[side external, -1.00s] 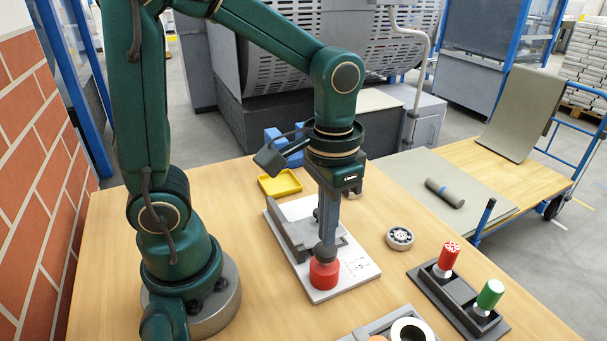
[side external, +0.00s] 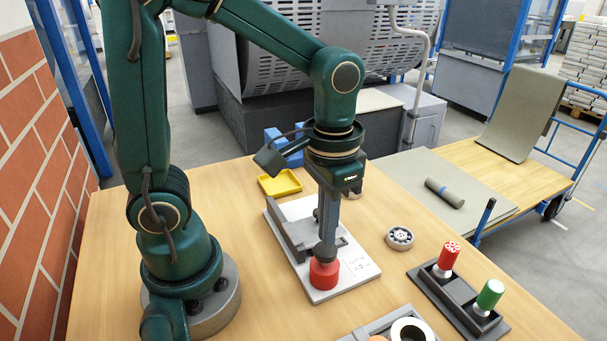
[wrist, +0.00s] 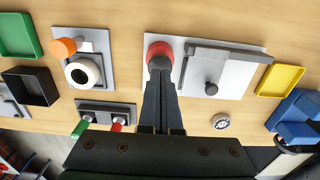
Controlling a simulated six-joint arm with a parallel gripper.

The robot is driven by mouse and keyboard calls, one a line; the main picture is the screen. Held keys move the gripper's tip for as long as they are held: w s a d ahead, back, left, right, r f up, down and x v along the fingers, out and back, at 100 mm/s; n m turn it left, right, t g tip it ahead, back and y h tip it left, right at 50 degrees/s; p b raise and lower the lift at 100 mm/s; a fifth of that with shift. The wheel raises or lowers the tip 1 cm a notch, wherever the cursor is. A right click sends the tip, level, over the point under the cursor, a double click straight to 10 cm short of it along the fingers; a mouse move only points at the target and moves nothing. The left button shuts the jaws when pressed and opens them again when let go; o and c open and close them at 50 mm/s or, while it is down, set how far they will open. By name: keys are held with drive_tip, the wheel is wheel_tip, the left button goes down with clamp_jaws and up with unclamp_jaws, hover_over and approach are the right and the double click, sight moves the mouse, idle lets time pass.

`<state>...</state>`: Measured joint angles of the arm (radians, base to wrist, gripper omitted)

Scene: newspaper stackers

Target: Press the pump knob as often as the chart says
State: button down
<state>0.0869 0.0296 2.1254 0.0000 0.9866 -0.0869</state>
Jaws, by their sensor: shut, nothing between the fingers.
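The red pump knob (side external: 324,276) stands on a white base plate (side external: 350,279). It also shows in the wrist view (wrist: 158,48). My gripper (side external: 326,254) points straight down with its fingers shut and empty. Its tips are right at the top of the knob and seem to touch it; how far the knob is pushed in, I cannot tell. In the wrist view, the fingertips (wrist: 160,64) cover part of the knob. Small printed marks (side external: 361,266) lie on the plate to the right of the knob, too small to read. I cannot identify the chart for certain.
A grey rail with a small dark knob (wrist: 211,88) sits on the same plate. A yellow tray (side external: 280,184), a round grey disc (side external: 399,237) and a dark holder (side external: 438,283) with red and green handles stand around it. Bare table lies left of the plate.

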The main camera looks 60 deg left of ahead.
idle(0.4)
drive_tip(key=shift+f, duration=1.4)
drive_tip(key=shift+r, duration=3.25)
